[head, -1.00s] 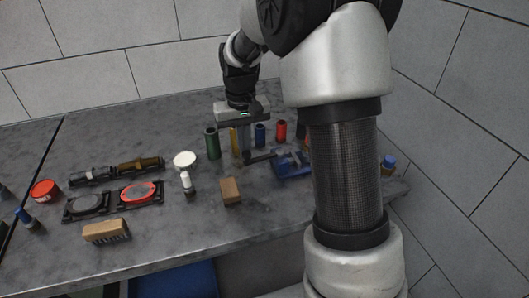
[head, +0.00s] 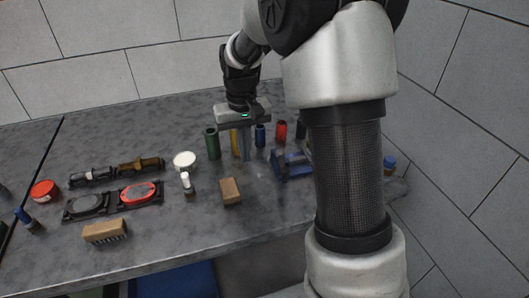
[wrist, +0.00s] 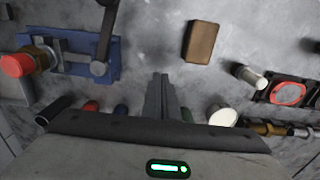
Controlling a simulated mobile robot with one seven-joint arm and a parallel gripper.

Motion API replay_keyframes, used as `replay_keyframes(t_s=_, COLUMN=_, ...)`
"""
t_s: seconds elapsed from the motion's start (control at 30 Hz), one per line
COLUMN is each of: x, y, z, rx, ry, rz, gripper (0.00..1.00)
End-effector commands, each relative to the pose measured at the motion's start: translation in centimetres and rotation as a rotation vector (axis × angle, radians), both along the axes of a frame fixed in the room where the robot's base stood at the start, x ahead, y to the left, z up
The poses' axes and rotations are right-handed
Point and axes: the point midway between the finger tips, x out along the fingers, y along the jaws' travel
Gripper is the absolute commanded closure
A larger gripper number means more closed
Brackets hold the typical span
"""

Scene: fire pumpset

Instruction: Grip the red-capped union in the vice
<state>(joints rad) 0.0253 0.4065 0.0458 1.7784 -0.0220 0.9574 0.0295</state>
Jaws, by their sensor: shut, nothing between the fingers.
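The blue vice (head: 292,165) stands on the bench right of my gripper, partly hidden by my arm. The wrist view shows it at upper left (wrist: 75,70). The red-capped union (wrist: 18,65) has a brass body and lies at the vice's left side. Its inner end meets the jaw area; I cannot tell whether the jaws clamp it. My arm hides it in the head view. The dark vice lever (wrist: 106,30) points up in the wrist view. My gripper (head: 246,158) is shut and empty beside the vice, its fingers (wrist: 162,80) pointing down, apart from the lever.
Green (head: 212,143), yellow, blue (head: 260,135) and red (head: 281,131) cylinders stand close around and behind my gripper. A brown block (head: 231,191) lies in front, with a white-topped fitting (head: 186,182) and a white disc (head: 185,161) to the left. The front centre is clear.

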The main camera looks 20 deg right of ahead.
Motion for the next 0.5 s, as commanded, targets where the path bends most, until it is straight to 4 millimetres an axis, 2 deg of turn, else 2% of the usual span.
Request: replay_keyframes(t_s=0.5, x=1.3, y=0.0, z=0.4, rx=0.0, ry=-0.001, rz=0.0, gripper=1.0)
